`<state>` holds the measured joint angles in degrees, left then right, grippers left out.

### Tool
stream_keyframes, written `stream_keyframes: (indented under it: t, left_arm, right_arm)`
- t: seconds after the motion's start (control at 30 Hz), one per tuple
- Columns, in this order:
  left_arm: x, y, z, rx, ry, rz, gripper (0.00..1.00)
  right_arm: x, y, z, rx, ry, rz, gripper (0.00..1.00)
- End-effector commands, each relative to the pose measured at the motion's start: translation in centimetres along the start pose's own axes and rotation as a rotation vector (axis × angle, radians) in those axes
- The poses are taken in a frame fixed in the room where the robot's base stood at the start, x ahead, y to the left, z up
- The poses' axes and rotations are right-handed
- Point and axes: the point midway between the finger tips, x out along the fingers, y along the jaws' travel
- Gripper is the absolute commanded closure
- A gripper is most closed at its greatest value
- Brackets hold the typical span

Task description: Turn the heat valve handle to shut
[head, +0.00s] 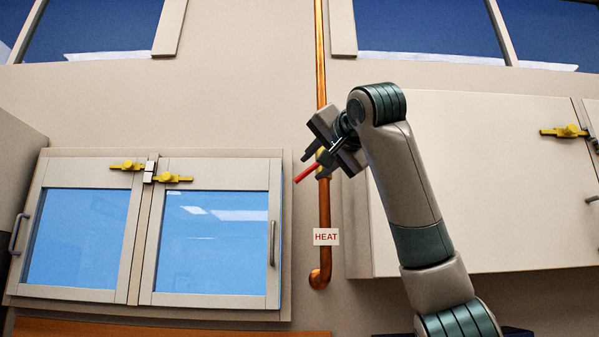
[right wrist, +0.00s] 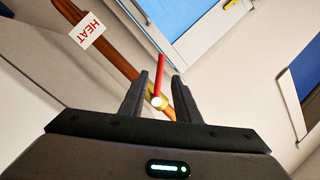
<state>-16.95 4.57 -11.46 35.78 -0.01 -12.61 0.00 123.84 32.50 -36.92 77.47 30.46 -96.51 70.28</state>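A copper pipe (head: 322,60) runs down the wall, with a white HEAT label (head: 326,237) on its lower part. The red valve handle (head: 307,172) sticks out from the valve at an angle to the pipe, down and left in the head view. In the right wrist view the red handle (right wrist: 161,72) rises from the brass valve body (right wrist: 157,101). My right gripper (head: 313,163) is at the valve. Its fingers, clear in the right wrist view (right wrist: 163,88), are open on either side of the handle, with gaps showing. The gripper hides part of the valve. My left gripper is not in view.
A glass-fronted wall cabinet (head: 148,222) with yellow latches stands left of the pipe. A cream cabinet (head: 480,180) with a yellow latch (head: 565,131) is on the right, behind my right arm. Windows (head: 430,30) are above. Bare wall lies around the pipe.

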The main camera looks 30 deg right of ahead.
Motion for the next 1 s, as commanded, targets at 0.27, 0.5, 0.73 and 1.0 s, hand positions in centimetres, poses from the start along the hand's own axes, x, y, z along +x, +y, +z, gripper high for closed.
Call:
stream_keyframes:
  t: [0.27,0.5,0.73,1.0]
  left_arm:
    - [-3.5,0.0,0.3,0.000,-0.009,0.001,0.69]
    - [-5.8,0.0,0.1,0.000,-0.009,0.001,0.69]
    - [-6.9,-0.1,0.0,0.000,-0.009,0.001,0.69]
    - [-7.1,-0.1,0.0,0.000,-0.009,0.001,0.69]
  right_arm:
    - [5.1,-0.3,-0.3,-0.001,-0.002,0.004,0.70]
    - [8.9,-0.2,-0.2,-0.001,-0.002,0.004,0.70]
    - [11.1,-0.1,-0.1,-0.001,-0.001,0.003,0.70]
    - [11.6,0.0,0.0,0.000,-0.001,0.000,0.70]
